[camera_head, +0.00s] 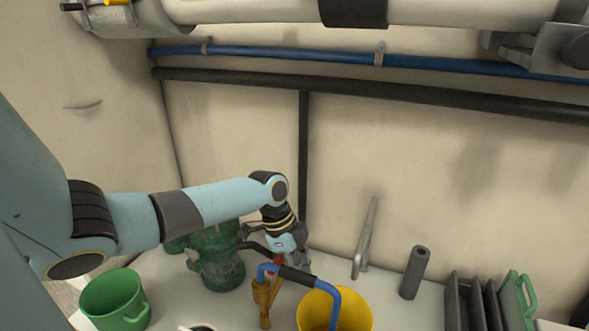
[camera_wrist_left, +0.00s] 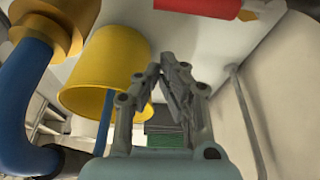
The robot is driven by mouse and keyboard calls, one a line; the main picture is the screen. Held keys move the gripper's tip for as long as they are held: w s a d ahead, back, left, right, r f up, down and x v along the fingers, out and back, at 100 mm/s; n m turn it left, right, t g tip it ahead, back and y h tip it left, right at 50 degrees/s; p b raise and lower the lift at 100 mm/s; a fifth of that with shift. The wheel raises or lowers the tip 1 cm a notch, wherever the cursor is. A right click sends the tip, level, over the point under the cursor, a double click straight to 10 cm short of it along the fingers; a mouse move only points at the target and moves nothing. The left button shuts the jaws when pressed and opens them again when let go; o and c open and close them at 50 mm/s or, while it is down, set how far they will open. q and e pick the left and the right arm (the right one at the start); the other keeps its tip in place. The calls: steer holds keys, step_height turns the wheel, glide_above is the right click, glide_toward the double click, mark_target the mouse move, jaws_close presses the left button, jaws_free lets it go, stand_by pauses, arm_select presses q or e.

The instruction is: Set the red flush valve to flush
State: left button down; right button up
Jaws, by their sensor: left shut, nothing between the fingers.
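The red flush valve's handle (camera_head: 277,262) shows in the head view just left of my left gripper (camera_head: 299,258), above a brass fitting (camera_head: 264,298) with a blue hose. In the left wrist view the red handle (camera_wrist_left: 198,7) lies at the top edge, beyond the fingers and cut off by the frame. My left gripper (camera_wrist_left: 165,68) is shut and empty, its fingertips together. I see a gap between it and the handle in the wrist view. The gripper partly hides the valve area in the head view. My right gripper is not in view.
A yellow bucket (camera_head: 322,311) stands close in front, with the blue hose (camera_head: 332,292) running into it. A green pump (camera_head: 217,272) sits left of the gripper. A green mug (camera_head: 112,303) stands further left. A dark cylinder (camera_head: 415,272) stands right; the white surface between is mostly clear.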

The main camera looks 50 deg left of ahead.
arm_select(q)
steer(key=v, duration=0.8)
steer(key=shift+s+a, duration=0.15)
steer(key=shift+a, duration=0.05)
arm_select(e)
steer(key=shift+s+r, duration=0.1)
arm_select(q)
steer(key=shift+r, duration=0.15)
